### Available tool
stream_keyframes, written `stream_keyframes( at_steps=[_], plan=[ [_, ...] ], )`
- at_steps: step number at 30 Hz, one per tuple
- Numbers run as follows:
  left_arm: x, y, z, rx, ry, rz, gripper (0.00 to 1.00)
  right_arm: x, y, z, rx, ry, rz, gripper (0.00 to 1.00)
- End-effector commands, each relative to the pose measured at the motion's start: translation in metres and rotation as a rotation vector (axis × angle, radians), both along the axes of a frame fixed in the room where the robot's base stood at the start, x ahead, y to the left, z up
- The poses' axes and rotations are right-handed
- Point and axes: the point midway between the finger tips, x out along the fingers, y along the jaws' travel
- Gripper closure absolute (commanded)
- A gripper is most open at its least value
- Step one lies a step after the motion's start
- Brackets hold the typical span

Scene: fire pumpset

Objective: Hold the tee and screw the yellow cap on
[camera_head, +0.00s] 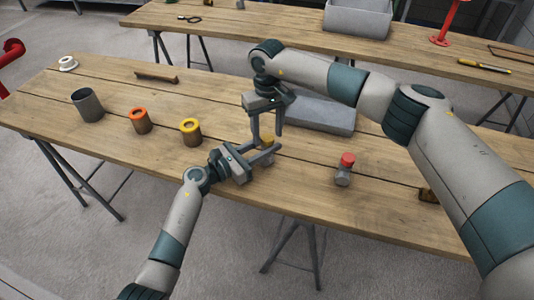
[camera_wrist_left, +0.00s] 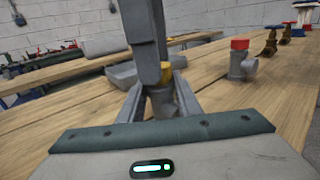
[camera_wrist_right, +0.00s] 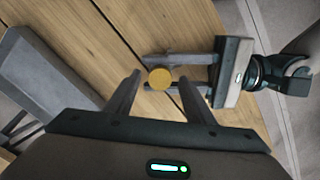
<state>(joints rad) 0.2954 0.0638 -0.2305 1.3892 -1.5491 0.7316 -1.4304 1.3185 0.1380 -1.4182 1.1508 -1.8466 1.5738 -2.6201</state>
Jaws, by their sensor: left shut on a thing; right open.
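My left gripper (camera_head: 267,153) is shut on a grey tee (camera_wrist_left: 162,103), holding it upright at the table's front edge. A yellow cap (camera_wrist_right: 160,77) sits at the top of the tee; how far it is threaded cannot be told. In the head view the yellow cap (camera_head: 267,142) is partly hidden by the fingers. My right gripper (camera_head: 266,138) points down from above and is open. In the right wrist view the cap lies between its fingertips, with a gap on each side. In the left wrist view a right finger hides part of the yellow cap (camera_wrist_left: 180,69).
A red-capped grey tee (camera_head: 345,170) stands to the right. A grey tray (camera_head: 325,117) lies behind the grippers. Orange-rimmed (camera_head: 140,121) and yellow-rimmed (camera_head: 190,132) cups and a plain grey cup (camera_head: 88,105) stand left. The table between the yellow-rimmed cup and tray is partly clear.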

Motion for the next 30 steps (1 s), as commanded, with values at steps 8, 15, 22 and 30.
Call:
stream_keyframes(
  at_steps=[8, 15, 22, 30],
  plan=[
    [0.000, 0.000, 0.000, 0.000, 0.000, 0.001, 1.00, 0.000, 0.000, 0.030, 0.000, -0.001, -0.001, 0.52],
    [0.000, 0.000, 0.000, 0.000, 0.000, 0.001, 1.00, 0.000, 0.000, 0.034, 0.000, 0.001, -0.001, 0.52],
    [0.000, 0.000, 0.000, 0.000, 0.000, 0.001, 1.00, 0.000, 0.000, 0.034, 0.000, 0.000, -0.001, 0.30],
    [0.000, 0.000, 0.000, 0.000, 0.000, 0.001, 1.00, 0.000, 0.000, 0.035, 0.000, 0.000, -0.001, 0.30]
  ],
)
